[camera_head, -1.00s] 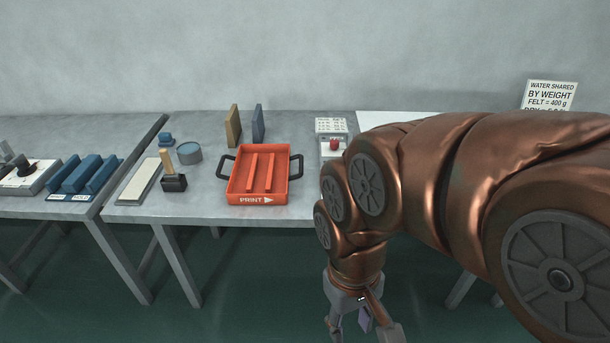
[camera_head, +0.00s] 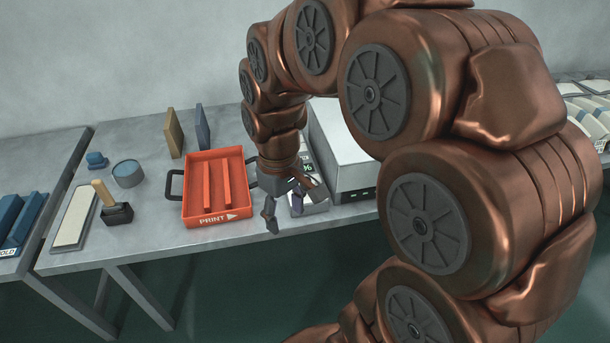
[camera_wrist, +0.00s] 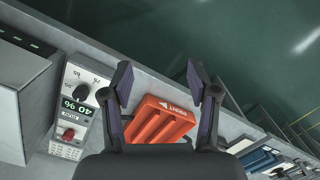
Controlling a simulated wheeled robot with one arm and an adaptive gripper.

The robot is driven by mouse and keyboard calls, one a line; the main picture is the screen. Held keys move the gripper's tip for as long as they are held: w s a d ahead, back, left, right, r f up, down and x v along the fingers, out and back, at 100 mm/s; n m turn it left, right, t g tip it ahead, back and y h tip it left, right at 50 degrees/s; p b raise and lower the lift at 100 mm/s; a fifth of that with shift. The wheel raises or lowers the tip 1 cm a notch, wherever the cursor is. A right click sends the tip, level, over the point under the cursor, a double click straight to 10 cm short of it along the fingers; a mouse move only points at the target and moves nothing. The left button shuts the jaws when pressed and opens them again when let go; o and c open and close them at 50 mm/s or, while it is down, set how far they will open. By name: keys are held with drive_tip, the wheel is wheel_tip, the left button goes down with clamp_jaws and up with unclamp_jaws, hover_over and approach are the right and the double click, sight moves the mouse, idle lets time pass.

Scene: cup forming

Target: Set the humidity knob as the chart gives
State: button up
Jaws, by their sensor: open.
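The control unit with the humidity knob lies beside the orange tray; in the head view my gripper (camera_head: 287,207) covers most of it. In the wrist view the unit's black knob (camera_wrist: 80,92) sits among printed scale marks, beside a green-lit display (camera_wrist: 74,106) that seems to read 40 %. A red knob (camera_wrist: 69,134) is further along the unit. A small pale printed plate (camera_wrist: 65,151) is beyond the red knob; its text is too small to read. My gripper is open and empty above the table's front edge, its fingers (camera_wrist: 159,84) apart and to the right of the black knob.
The orange tray (camera_head: 199,208) marked PRINT lies left of my gripper. A grey box (camera_head: 343,140) stands close on the unit's right. A stamp (camera_head: 117,214), a tin (camera_head: 128,180) and upright boards (camera_head: 174,140) are further left. Floor is open in front.

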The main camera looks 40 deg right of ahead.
drive_tip(key=w+d+f, duration=0.1)
drive_tip(key=w+d, duration=0.4)
drive_tip(key=w+d+f+n+p, duration=0.1)
drive_tip(key=w+d+f, duration=0.1)
drive_tip(key=w+d, duration=0.3)
drive_tip(key=w+d+f+n+t, duration=0.1)
drive_tip(key=w+d, duration=0.4)
drive_tip(key=d, duration=0.1)
drive_tip(key=shift+w+f+p, duration=0.3)
drive_tip(key=shift+f+p, duration=0.05)
drive_tip(key=shift+p, duration=0.05)
drive_tip(key=shift+f+p, duration=1.25)
drive_tip(key=shift+f, duration=2.7)
clamp_jaws()
